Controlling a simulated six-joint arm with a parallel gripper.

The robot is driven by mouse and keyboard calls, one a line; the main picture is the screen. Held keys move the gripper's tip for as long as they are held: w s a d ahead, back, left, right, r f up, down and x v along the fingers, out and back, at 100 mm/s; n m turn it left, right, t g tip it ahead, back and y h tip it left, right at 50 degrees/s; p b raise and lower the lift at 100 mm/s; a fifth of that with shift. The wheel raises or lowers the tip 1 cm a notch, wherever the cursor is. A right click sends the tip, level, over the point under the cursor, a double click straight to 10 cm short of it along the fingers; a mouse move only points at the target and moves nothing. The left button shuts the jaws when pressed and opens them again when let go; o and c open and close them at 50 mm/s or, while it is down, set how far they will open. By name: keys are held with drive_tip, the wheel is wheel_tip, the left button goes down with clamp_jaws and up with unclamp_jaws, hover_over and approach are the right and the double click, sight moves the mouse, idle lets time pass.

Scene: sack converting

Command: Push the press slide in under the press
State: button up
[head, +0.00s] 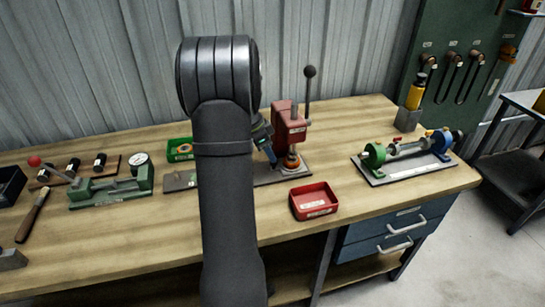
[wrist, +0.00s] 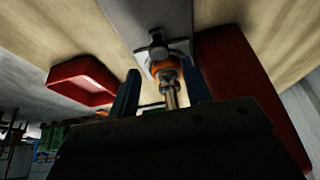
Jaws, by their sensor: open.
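The red press (head: 289,126) stands on a grey base plate (head: 268,179) near the back of the bench, its black-knobbed lever (head: 308,85) upright. An orange round part (head: 291,161) is low at the press; it also shows in the wrist view (wrist: 165,65). Beside it there is a grey plate with a small upright knob (wrist: 158,47), which looks like the press slide. My gripper (head: 270,152) is at the left of the press, tilted down. In the wrist view its two blue fingers (wrist: 160,90) are apart, with the orange part and a metal rod seen between them. Contact cannot be told.
A red tray (head: 314,200) lies in front of the press. A green bin (head: 180,150) is behind my arm's left side. A green fixture (head: 110,188) is at left, a green-and-blue fixture (head: 405,160) at right. The bench front is mostly clear.

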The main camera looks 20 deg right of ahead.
drive_tip(key=v, duration=1.3)
drive_tip(key=x, duration=1.7)
drive_tip(key=shift+f, duration=0.1)
drive_tip(key=shift+a, duration=0.25)
idle(0.4)
drive_tip(key=shift+d+r, duration=0.2)
drive_tip(key=shift+d, duration=0.05)
drive_tip(key=v, duration=1.7)
